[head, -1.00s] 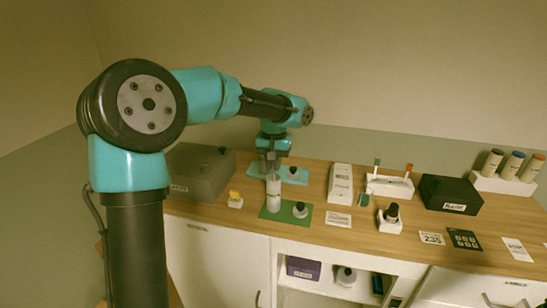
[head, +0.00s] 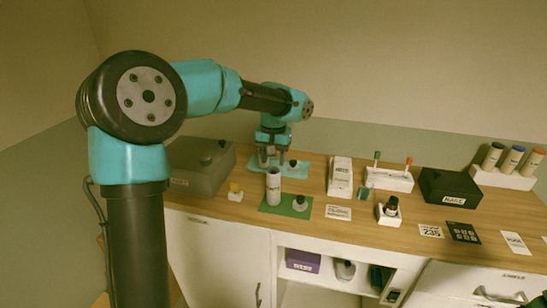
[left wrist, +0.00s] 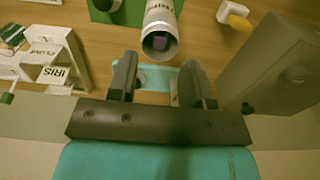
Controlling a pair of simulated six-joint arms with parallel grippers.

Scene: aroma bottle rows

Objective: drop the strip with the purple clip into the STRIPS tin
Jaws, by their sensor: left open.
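A white cylindrical tin (head: 273,187) stands upright on the green mat (head: 301,209) in the head view. The left wrist view looks into its open mouth (left wrist: 160,48), where a small purple piece (left wrist: 160,43) shows inside, matching the purple clip; the strip itself is hidden. The lettering on the tin is too small to read surely. My left gripper (head: 273,160) is open and empty, just behind the tin over the teal mat (head: 293,170). Its fingers (left wrist: 158,74) are apart in the left wrist view, with nothing between them. My right gripper is not in view.
A grey box (head: 198,168) stands left of my gripper, and a yellow-topped white block (head: 235,193) in front of it. A white box (head: 340,177) and a black box (head: 449,188) stand farther right.

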